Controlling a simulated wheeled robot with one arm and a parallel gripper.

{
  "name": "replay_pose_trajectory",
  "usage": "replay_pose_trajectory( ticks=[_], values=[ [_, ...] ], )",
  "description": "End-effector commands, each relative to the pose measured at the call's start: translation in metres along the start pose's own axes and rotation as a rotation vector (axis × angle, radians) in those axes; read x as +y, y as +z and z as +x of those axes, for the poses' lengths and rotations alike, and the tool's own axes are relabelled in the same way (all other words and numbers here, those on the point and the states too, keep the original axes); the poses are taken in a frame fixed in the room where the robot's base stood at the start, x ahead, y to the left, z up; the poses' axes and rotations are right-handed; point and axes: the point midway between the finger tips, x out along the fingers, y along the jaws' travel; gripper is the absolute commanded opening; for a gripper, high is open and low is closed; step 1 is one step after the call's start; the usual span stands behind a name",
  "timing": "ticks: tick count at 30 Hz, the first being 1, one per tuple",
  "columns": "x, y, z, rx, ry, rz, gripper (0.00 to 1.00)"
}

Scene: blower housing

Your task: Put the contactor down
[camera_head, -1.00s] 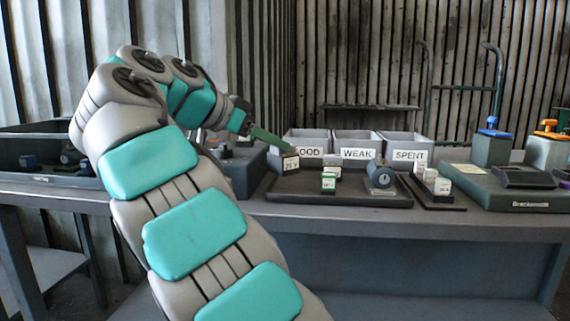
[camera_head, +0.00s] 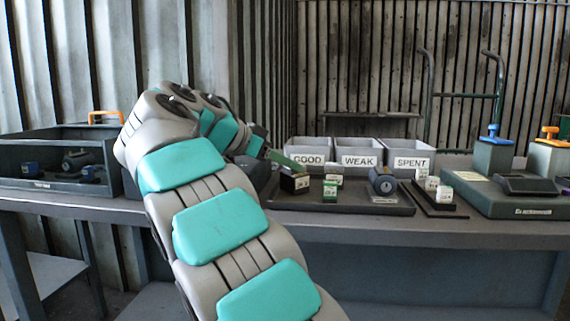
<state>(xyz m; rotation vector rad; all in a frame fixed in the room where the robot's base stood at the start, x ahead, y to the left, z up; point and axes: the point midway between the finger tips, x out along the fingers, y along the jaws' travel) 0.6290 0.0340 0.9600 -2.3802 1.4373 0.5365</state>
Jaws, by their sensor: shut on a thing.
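My gripper (camera_head: 283,163) reaches from the left with a green finger over a small black box with a pale label (camera_head: 294,182), which looks like the contactor. The gripper is shut on it, though the arm and finger hide part of the grip. The box is at the left end of the dark tray (camera_head: 345,209). I cannot tell whether its underside touches the tray.
The tray also holds a green-and-white block (camera_head: 330,191) and a dark blue cylinder (camera_head: 381,181). Bins marked GOOD (camera_head: 308,160), WEAK (camera_head: 360,162) and SPENT (camera_head: 411,163) stand behind. A dark rack (camera_head: 433,204) with pale blocks lies right; the tray's front is clear.

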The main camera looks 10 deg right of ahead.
Motion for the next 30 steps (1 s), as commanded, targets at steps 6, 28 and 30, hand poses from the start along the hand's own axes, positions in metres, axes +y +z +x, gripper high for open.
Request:
replay_pose_trajectory(
  ticks=[6, 28, 30],
  values=[
    [0.0004, -0.0002, -0.0002, 0.001, -0.001, 0.002, 0.0],
    [0.0007, 0.0024, 0.0012, -0.001, 0.0, 0.001, 0.69],
    [0.0005, 0.0008, 0.0003, -0.001, 0.0, 0.001, 0.69]
  ],
)
